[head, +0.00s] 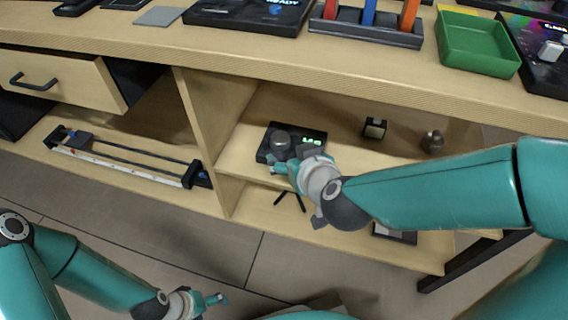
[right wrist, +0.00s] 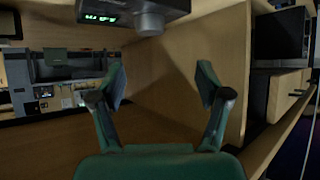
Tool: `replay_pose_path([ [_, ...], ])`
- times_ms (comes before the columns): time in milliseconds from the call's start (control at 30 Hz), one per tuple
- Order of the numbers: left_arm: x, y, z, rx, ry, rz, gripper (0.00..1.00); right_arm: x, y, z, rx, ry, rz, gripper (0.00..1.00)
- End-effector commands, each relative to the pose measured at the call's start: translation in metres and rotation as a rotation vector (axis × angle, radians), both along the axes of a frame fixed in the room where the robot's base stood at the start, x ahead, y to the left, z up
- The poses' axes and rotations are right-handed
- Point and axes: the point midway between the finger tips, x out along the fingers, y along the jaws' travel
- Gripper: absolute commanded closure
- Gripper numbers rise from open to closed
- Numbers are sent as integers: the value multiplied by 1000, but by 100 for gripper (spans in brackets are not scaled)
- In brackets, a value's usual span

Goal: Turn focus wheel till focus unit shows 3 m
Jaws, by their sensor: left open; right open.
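The focus unit (head: 266,152) is a black box with a green lit display (head: 312,141) and a grey round focus wheel (head: 280,139). It sits on the shelf under the counter. In the right wrist view the unit (right wrist: 120,5) is at the top edge, with its wheel (right wrist: 150,23) and display (right wrist: 100,18); I cannot read the digits. My right gripper (head: 284,168) is just in front of the unit. Its fingers (right wrist: 161,84) are spread, with nothing between them and the wheel beyond them. My left gripper (head: 208,301) is open and empty, low above the floor.
A small dark cube-like item (head: 375,128) and a round metallic item (head: 432,141) stand right of the unit on the shelf. A slider rail (head: 125,160) lies in the left compartment. The counter edge (head: 300,70) overhangs the shelf, and a divider (head: 205,130) stands to the left.

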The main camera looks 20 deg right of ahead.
Motion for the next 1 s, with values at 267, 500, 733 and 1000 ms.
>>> replay_pose_path([
  [267,0,0,-94,0,0,0,24,-26,-10,-16,-5,-156,-21,24],
  [500,0,0,-105,0,-1,0,24,-33,-14,-13,-6,-185,-29,24],
  [733,0,0,-94,0,-1,0,24,-19,-15,-16,-11,-182,-33,24],
  [1000,0,0,-73,0,-1,0,24,11,-15,-28,-11,-177,-31,24],
])
